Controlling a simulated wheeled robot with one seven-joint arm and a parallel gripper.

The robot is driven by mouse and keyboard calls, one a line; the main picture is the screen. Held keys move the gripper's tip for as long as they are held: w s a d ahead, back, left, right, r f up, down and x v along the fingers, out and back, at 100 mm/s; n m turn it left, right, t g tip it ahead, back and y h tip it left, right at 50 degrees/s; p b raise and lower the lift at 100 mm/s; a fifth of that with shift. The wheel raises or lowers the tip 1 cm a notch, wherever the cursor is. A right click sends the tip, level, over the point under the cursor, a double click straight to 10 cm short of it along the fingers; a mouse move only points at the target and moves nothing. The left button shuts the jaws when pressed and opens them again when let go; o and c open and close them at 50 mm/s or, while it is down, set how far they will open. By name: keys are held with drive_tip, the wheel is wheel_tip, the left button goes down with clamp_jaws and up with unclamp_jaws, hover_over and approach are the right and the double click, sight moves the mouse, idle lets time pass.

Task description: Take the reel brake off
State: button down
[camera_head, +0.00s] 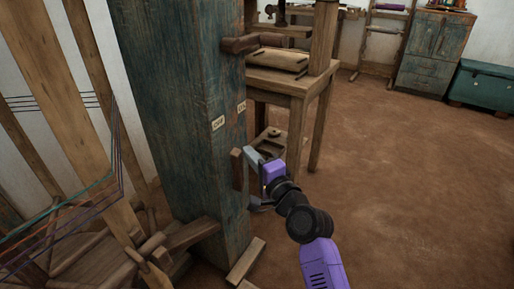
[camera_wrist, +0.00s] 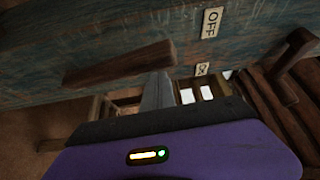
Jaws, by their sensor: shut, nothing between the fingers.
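The reel brake looks to be the short brown wooden lever (camera_head: 237,168) on the side of the blue-green timber post (camera_head: 180,100). In the wrist view the lever (camera_wrist: 120,63) lies across the post at a slight tilt. An OFF plate (camera_wrist: 211,22) and an ON plate (camera_wrist: 203,69) sit on the post to its right, and the lever points nearer the ON plate. My gripper (camera_head: 254,157) is shut and empty, right beside the lever in the head view. Its grey fingers (camera_wrist: 157,92) reach the lever's lower edge in the wrist view. I cannot tell whether they touch.
A wooden table (camera_head: 285,85) stands behind the post. The loom's slanted beams and threads (camera_head: 100,170) fill the left. A dark wooden peg (camera_wrist: 290,60) juts out at the right of the wrist view. The brown floor (camera_head: 420,180) on the right is clear.

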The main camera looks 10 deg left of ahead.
drive_tip(key=shift+s+a+f+p, duration=0.1)
drive_tip(key=shift+s+a+p, duration=0.15)
drive_tip(key=shift+s, duration=0.2)
drive_tip(key=shift+s+a+f+p, duration=0.15)
drive_tip(key=shift+s+p, duration=0.1)
drive_tip(key=shift+s, duration=0.2)
